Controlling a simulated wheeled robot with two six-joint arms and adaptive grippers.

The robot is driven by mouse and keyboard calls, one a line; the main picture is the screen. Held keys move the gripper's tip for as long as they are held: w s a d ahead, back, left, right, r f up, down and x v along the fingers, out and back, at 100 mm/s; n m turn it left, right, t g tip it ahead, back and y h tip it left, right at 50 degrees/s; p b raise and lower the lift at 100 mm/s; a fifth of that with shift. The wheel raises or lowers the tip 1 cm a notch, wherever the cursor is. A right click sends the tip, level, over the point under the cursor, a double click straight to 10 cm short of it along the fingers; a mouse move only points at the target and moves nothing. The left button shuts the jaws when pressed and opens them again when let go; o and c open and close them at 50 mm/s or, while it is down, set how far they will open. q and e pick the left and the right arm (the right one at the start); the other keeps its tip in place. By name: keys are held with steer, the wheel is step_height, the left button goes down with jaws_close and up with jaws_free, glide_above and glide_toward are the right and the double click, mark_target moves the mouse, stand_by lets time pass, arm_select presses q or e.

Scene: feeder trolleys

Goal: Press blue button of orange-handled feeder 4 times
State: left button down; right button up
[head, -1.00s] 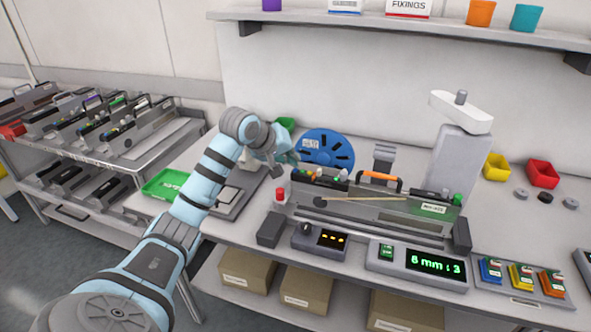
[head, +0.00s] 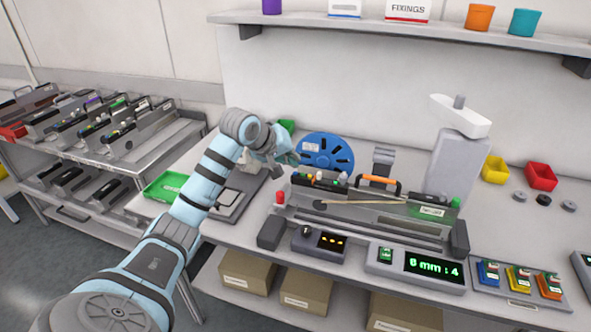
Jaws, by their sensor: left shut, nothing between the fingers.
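The orange-handled feeder (head: 345,207) lies in the grey bench dock, its orange handle (head: 378,179) on top. A row of small coloured buttons sits on its upper left end; the blue button is too small to tell apart. My left gripper (head: 292,160) is shut and empty, just above and left of that row, beside the blue reel (head: 327,152). I cannot tell whether it touches a button. The counter display (head: 434,267) in front shows green digits that read about "6 mm : 4". My right gripper is not in view.
A red-topped post (head: 280,198) stands at the dock's left end. A small control box (head: 319,243) and blue, yellow and orange blocks (head: 520,277) lie along the front. A grey column (head: 457,165) rises behind. A trolley (head: 150,145) with several feeders stands left.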

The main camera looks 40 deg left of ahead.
arm_select(q)
step_height(320, 180, up, 5)
steer(key=p, duration=0.4)
stand_by(0.3)
stand_by(0.6)
